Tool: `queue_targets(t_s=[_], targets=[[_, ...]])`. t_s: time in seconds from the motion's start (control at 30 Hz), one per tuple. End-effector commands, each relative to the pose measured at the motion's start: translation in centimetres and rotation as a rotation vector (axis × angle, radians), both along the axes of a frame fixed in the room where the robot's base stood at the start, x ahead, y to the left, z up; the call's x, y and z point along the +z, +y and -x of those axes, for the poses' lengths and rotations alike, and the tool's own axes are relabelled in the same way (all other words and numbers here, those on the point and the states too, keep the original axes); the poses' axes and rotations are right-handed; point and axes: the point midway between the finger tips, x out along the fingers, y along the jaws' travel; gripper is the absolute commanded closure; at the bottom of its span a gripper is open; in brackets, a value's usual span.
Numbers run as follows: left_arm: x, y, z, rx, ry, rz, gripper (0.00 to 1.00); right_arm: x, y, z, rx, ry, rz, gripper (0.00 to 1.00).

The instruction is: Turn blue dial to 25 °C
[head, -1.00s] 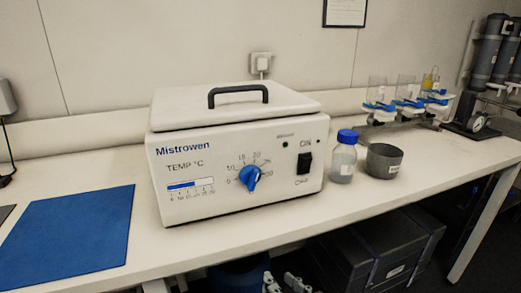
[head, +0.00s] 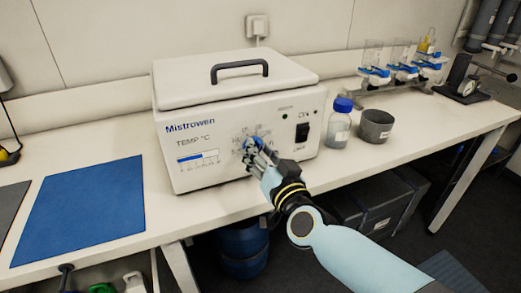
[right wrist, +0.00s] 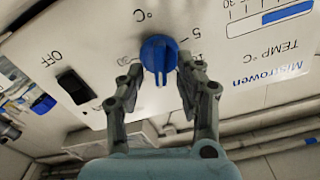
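The white Mistrowen box (head: 240,115) stands on the bench with its control panel facing me. The blue dial (right wrist: 158,54) is on the panel, beside the black ON/OFF switch (right wrist: 76,86). My right gripper (head: 252,152) is at the dial in the head view and covers much of it and its scale. In the right wrist view my right gripper (right wrist: 160,76) is open, with one finger on each side of the dial. The right-hand finger is close to it; I cannot tell if it touches. The dial's exact setting is not readable. My left gripper is not in view.
A blue-capped bottle (head: 339,122) and a grey bowl (head: 376,127) stand right of the box. A blue mat (head: 85,210) lies to its left. Glassware with blue-handled fittings (head: 400,70) is at the back right. Dark crates (head: 385,200) sit below the bench.

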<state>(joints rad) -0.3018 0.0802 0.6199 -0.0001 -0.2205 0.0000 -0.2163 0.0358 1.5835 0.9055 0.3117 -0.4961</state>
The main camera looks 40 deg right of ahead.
Motion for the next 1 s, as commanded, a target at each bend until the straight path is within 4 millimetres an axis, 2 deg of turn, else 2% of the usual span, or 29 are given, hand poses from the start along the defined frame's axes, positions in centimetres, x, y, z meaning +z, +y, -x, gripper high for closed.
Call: queue_targets(t_s=[0.3,0.5,0.6,1.0], targets=[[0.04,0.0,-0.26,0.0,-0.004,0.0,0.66,-0.04,-0.08,-0.31,0.0,0.001,0.0,0.64],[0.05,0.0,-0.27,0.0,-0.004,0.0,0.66,-0.02,-0.07,-0.3,0.0,0.001,0.0,0.91],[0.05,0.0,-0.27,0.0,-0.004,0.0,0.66,-0.03,-0.08,-0.29,0.0,0.001,0.0,1.0],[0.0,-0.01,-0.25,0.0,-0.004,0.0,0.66,-0.04,-0.11,-0.27,0.0,-0.008,-0.035,1.0]])
